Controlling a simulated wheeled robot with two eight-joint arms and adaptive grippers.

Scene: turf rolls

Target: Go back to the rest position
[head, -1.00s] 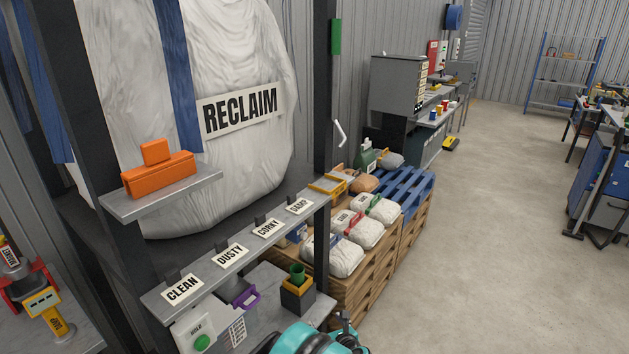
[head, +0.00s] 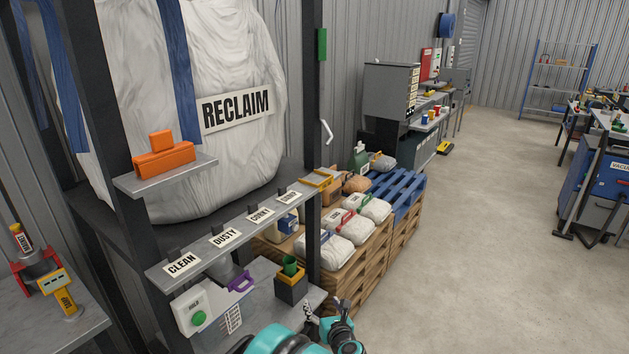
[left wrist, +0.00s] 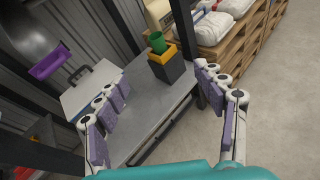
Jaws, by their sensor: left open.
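My left gripper (head: 328,318) shows at the bottom edge of the head view, at the front of a small grey bench. In the left wrist view its two purple-padded fingers (left wrist: 168,92) are spread wide. Nothing is between them, and the bare grey bench top (left wrist: 160,110) shows behind the gap. A black box with a yellow top (head: 291,286) stands on the bench with a green cup (head: 290,265) in it. It also shows beyond the fingers in the left wrist view (left wrist: 172,68). My right gripper is in neither view.
A dark post (head: 313,235) rises by the bench's right side. A labelled grey rail (head: 240,238) runs above the bench, before a white RECLAIM bag (head: 240,160). Wooden pallets with white sacks (head: 325,250) stand behind. Open concrete floor (head: 480,240) lies to the right.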

